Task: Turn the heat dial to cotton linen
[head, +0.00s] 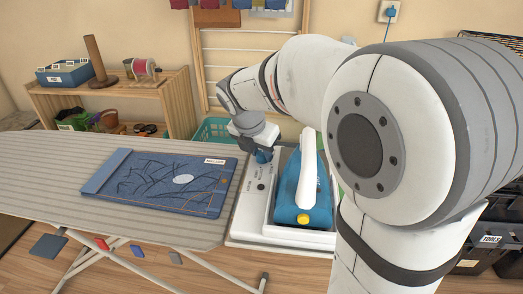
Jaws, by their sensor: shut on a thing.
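The iron station (240,224) is a white base at the right end of the ironing board. A teal iron (287,213) with a white handle and a yellow knob at its near end rests on it. My gripper (263,155) points down at the far end of the station's left panel, shut on a small blue part that appears to be the heat dial. My fingers and wrist hide most of it, so its pointer and setting cannot be read. Small marks and a dark round spot show on the panel nearer the front.
The striped ironing board (55,178) holds a folded blue denim piece (165,183). A wooden shelf (165,100) stands behind it at left. A teal basket (211,131) and a drying rack (205,60) are behind my wrist. My arm covers much of the right side.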

